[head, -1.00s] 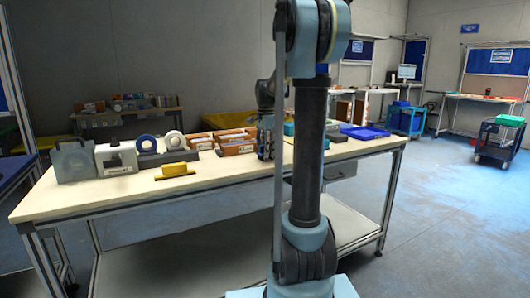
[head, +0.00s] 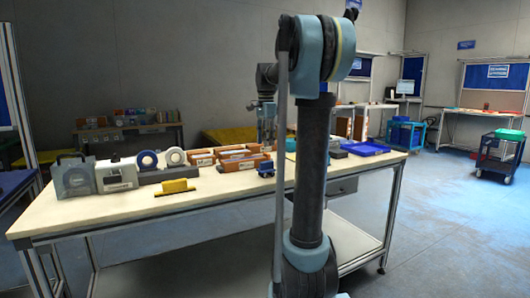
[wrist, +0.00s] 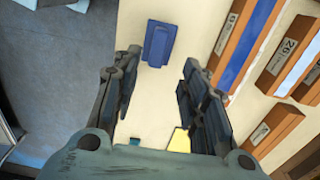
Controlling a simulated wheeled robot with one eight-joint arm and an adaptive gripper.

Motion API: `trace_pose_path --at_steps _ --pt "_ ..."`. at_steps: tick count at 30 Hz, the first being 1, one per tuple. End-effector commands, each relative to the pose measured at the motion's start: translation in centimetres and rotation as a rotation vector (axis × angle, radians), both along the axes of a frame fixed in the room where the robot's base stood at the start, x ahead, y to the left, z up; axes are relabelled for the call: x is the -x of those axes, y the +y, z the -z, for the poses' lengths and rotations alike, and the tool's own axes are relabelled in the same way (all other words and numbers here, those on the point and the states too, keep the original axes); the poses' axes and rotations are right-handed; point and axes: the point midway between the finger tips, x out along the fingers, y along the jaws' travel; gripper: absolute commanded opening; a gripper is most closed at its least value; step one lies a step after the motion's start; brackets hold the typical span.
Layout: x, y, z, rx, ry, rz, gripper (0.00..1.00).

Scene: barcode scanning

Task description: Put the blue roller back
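The blue roller (head: 265,169) lies on the light workbench (head: 235,187), in front of the orange bins. In the wrist view the blue roller (wrist: 158,43) lies on the bench top, just past the fingertips and clear of them. My gripper (head: 267,140) hangs above and behind it in the head view. In the wrist view my gripper (wrist: 160,62) has its fingers apart with nothing between them. A yellow roller (head: 175,187) stands farther left near the bench's front; a yellow piece also shows in the wrist view (wrist: 180,140).
Orange labelled bins (head: 238,162) stand beside the roller; they fill the right of the wrist view (wrist: 240,40). A blue tray (head: 366,149) lies at the bench's right end. Tape rolls (head: 147,160) and a white device (head: 116,174) stand at left. The front bench strip is mostly clear.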

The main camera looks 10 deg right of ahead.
Motion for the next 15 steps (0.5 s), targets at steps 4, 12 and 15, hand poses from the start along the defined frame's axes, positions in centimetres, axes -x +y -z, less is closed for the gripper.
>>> trace_pose_path --at_steps 4,12,15 --pt "0.0 0.0 -1.2 0.0 0.0 0.0 0.4" --pt "0.6 0.0 -1.3 0.0 -0.002 -0.018 0.4" --pt "2.4 0.0 -0.7 0.001 -0.011 -0.07 0.4"
